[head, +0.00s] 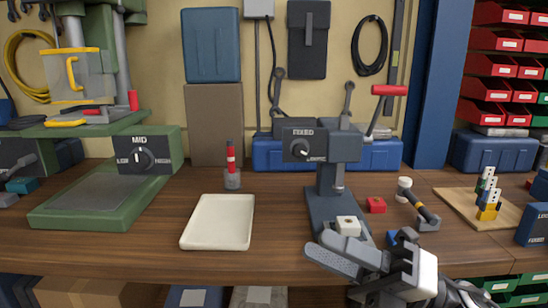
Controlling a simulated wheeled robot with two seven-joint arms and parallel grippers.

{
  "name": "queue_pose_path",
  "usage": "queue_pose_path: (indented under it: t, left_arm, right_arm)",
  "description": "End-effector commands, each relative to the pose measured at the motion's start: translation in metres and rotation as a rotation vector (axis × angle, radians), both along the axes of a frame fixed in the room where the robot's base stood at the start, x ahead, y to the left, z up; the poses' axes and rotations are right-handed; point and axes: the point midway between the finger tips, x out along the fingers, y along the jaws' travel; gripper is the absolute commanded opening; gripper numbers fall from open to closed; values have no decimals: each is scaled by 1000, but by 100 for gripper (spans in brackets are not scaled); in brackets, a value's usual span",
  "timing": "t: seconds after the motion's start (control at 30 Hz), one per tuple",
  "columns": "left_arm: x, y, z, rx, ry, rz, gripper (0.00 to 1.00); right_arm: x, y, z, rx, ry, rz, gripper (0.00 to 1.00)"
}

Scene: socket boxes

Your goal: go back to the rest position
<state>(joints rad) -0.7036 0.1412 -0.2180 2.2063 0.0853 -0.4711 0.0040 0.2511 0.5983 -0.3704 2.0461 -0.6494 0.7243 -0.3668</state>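My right gripper (318,244) reaches in from the bottom right, over the front edge of the wooden table (150,255). Its two fingers point up and left, look parted, and hold nothing that I can see. A white block with a dark hole (347,226) sits on the base of the grey press (324,150), just beyond the fingers. A red block (376,205) lies right of the press. A blue piece (402,236) is partly hidden behind my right gripper. My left gripper is not in view.
A green machine (100,195) stands left. A hammer-like tool (418,205) and a wooden board with upright pieces (460,205) are right. The front middle is clear.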

Motion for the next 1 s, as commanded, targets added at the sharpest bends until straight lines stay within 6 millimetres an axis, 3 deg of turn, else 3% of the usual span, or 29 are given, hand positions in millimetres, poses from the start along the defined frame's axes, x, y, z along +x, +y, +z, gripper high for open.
queue_pose_path:
  t: [0.07,0.13,0.23,0.3,0.4,0.5,0.6,0.7,1.0]
  left_arm:
    - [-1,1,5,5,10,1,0]
    - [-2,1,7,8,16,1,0]
    - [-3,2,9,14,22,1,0]
    - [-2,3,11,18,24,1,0]
    - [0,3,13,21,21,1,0]
    - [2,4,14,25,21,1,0]
    - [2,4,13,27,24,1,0]
    - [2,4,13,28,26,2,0]
    - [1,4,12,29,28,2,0]
  right_arm:
    - [19,-12,-17,223,352,-99,33]
    - [34,-29,-51,403,672,-195,33]
    - [36,-52,-122,638,1129,-336,33]
    - [23,-62,-173,764,1398,-425,33]
    - [-9,-70,-232,904,1710,-530,33]
    - [-43,-70,-273,1002,1939,-610,33]
    - [-69,-69,-297,1061,2082,-662,33]
    - [-83,-68,-308,1089,2153,-688,33]
    - [-85,-67,-311,1092,2168,-693,33]
